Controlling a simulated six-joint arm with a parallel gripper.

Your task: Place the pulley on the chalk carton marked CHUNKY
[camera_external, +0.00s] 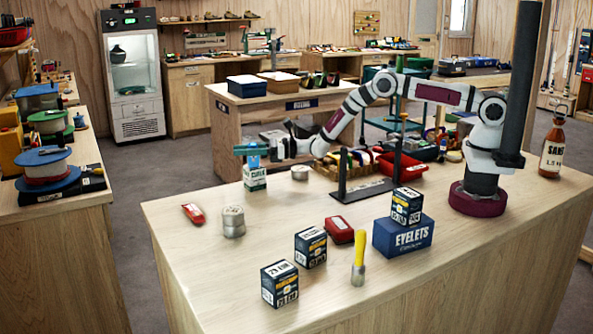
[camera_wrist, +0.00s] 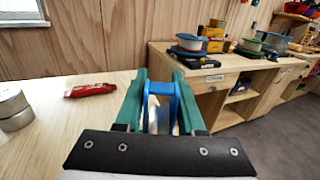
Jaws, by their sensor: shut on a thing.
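My gripper (camera_external: 251,151) is low at the left end of the table, with its green fingers shut on a blue pulley (camera_wrist: 160,92). In the external view the pulley (camera_external: 254,160) is a small blue patch at the fingers, partly hidden by them. The carton's small lettering is too blurred to read fully. In the wrist view, a pale patch between the fingers cannot be made out clearly.
A red tool (camera_external: 193,213) and grey tins (camera_external: 233,222) lie nearby; the tool also shows in the wrist view (camera_wrist: 90,90). A black stand (camera_external: 362,188) is right of the carton.

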